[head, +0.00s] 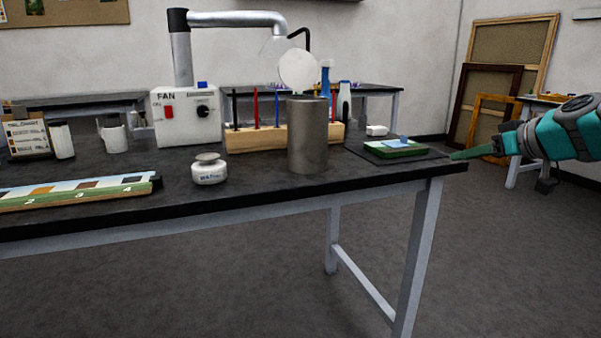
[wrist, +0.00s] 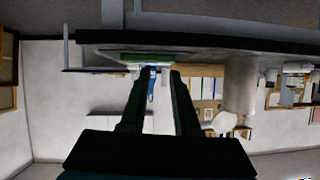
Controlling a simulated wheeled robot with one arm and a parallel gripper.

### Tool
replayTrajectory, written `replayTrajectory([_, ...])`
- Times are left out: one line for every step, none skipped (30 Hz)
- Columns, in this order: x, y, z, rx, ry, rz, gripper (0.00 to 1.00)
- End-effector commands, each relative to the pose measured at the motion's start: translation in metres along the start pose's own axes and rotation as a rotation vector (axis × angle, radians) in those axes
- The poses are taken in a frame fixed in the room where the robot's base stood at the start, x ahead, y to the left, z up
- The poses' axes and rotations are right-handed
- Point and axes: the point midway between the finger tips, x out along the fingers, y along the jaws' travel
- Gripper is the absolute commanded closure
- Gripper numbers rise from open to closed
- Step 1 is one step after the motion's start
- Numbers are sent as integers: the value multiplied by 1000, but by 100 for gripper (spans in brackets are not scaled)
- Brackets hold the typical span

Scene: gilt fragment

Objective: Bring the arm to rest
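My gripper (head: 456,155) reaches in from the right in the head view, its green fingers pointing left near the table's right corner. In the wrist view, which is upside down, the two dark fingers (wrist: 162,71) stand apart with nothing held between them. A green block (head: 395,149) with a small light-blue piece (head: 399,141) on top lies on a dark mat, left of my fingertips and apart from them. The green block also shows beyond the fingertips in the wrist view (wrist: 160,57).
The black table (head: 270,198) carries a grey cylinder (head: 307,138), a wooden rack (head: 255,137), a small white jar (head: 209,169) and a fan box (head: 186,117). Framed panels (head: 508,60) lean on the wall behind my arm. The floor in front right is clear.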

Motion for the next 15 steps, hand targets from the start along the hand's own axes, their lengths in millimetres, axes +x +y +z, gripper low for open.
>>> replayTrajectory([4,-10,3,6,-16,-14,70])
replayTrajectory([6,-17,6,12,-27,-21,70])
replayTrajectory([10,-26,9,17,-43,-32,70])
replayTrajectory([13,-33,13,23,-58,-41,70])
replayTrajectory([16,-41,16,28,-73,-50,70])
replayTrajectory([20,-52,22,37,-95,-62,70])
replayTrajectory([22,-60,26,43,-113,-71,70])
replayTrajectory([25,-69,31,50,-131,-80,70])
replayTrajectory([29,-81,39,59,-159,-91,70])
replayTrajectory([32,-91,45,68,-181,-102,70])
replayTrajectory([35,-103,53,77,-207,-112,70])
replayTrajectory([37,-119,64,88,-245,-124,70])
replayTrajectory([39,-132,72,97,-275,-132,70])
replayTrajectory([41,-146,84,107,-312,-141,70])
replayTrajectory([43,-166,102,124,-368,-151,70])
